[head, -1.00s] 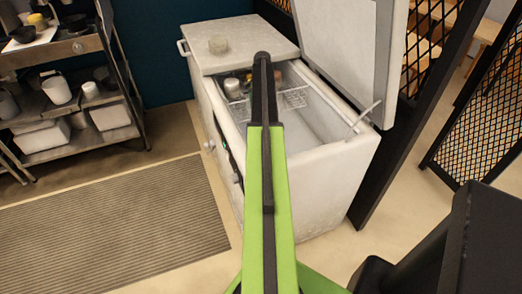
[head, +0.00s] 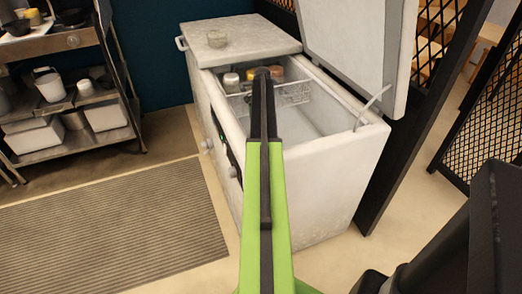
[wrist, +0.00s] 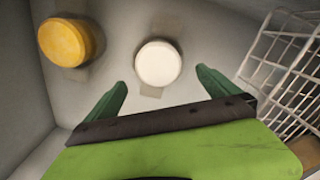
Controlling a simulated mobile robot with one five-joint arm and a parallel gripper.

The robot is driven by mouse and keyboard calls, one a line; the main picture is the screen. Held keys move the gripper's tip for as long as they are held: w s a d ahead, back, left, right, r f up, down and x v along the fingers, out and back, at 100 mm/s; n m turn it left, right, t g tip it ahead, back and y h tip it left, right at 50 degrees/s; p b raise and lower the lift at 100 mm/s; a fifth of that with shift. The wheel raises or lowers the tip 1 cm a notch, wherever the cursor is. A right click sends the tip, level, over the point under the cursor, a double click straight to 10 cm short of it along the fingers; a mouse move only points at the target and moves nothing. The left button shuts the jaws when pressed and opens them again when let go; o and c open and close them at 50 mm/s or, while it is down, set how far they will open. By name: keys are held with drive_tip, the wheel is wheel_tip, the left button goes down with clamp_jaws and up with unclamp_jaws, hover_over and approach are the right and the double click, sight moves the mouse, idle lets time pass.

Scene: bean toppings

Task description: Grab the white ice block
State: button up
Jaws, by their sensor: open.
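A white round block (wrist: 158,64) lies in the chest freezer, in the middle of the wrist view, just beyond my fingertips. It looks like the white ice block, though its face is plain and round. My gripper (wrist: 160,90) is open, with one green finger on each side below the block and nothing between them. The block looks apart from both fingers. A yellow round piece (wrist: 65,42) sits to its left. In the head view my arm covers the gripper. A pale round-topped piece (head: 231,82) shows in the freezer there; I cannot tell if it is the same block.
The freezer (head: 315,180) stands open, its raised lid (head: 355,45) at the right. A wire basket (wrist: 290,65) is close to the right finger. A shelf rack (head: 65,100) is at the left.

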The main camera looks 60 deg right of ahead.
wheel_tip(320, 180, down, 5)
drive_tip(key=b, duration=0.5)
drive_tip(key=shift+a+f, duration=0.15)
drive_tip(key=shift+f, duration=0.05)
drive_tip(key=shift+r, duration=0.2)
drive_tip(key=c, duration=2.1)
